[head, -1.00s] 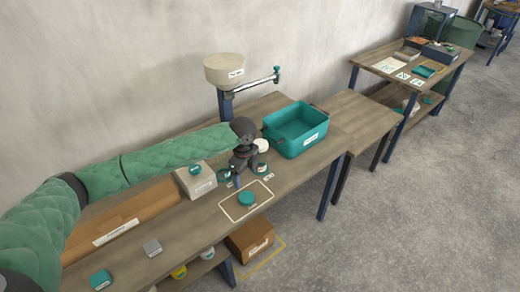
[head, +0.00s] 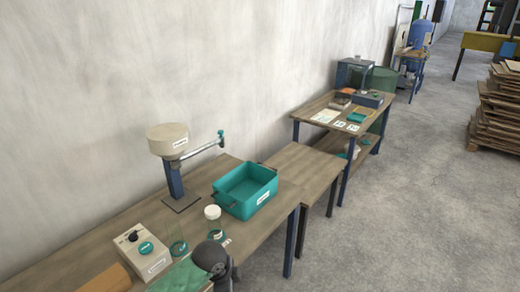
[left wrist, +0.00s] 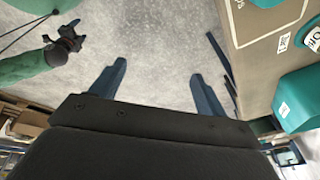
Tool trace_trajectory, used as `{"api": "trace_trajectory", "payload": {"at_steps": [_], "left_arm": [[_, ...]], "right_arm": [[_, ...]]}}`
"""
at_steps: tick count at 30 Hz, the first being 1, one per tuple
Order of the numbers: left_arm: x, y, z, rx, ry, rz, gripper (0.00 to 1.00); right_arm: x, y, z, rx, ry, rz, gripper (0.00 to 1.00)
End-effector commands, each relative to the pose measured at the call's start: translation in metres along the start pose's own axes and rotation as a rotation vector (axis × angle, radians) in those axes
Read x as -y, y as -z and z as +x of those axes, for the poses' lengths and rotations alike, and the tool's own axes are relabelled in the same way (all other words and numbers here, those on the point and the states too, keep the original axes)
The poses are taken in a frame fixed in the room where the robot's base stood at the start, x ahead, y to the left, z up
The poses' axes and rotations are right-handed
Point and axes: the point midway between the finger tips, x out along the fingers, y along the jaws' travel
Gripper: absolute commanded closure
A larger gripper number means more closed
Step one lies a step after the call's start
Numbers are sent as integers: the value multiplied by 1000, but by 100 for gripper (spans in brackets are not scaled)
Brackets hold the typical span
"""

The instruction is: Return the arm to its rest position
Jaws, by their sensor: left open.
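My left arm's green sleeve (head: 182,278) and dark wrist joint (head: 211,256) show at the bottom of the head view, in front of the workbench. Its fingers are cut off there. In the left wrist view my left gripper (left wrist: 160,70) is open, its two blue fingers wide apart with only grey floor seen between them. My other green-sleeved arm shows at the upper left of that view with my right gripper (left wrist: 66,40), too small to read its jaws.
The workbench (head: 265,228) carries a teal bin (head: 246,190), a beige box (head: 140,256), jars and a post with a round beige top (head: 168,140). Open floor (head: 415,215) lies right.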

Motion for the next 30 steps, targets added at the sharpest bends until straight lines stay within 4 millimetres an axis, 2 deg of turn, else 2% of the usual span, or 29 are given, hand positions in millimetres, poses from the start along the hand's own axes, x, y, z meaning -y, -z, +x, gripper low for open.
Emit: {"api": "trace_trajectory", "payload": {"at_steps": [1, 8, 14, 20, 30], "left_arm": [[-11, 3, 2, -16, 4, -40, 25], [-46, 2, 2, -65, 52, -251, 25], [-75, -11, -1, -87, 91, -456, 25], [-107, -36, -7, -84, 131, -676, 25], [-163, -94, -21, -29, 209, -1027, 25]], "right_arm": [[0, 0, 0, 0, 0, 0, 35], [0, 1, 0, -1, 0, 0, 35], [0, 3, 0, -3, 0, 0, 35], [1, 3, 0, -3, 1, 1, 35], [2, 3, 0, -3, 2, 1, 35]]}}
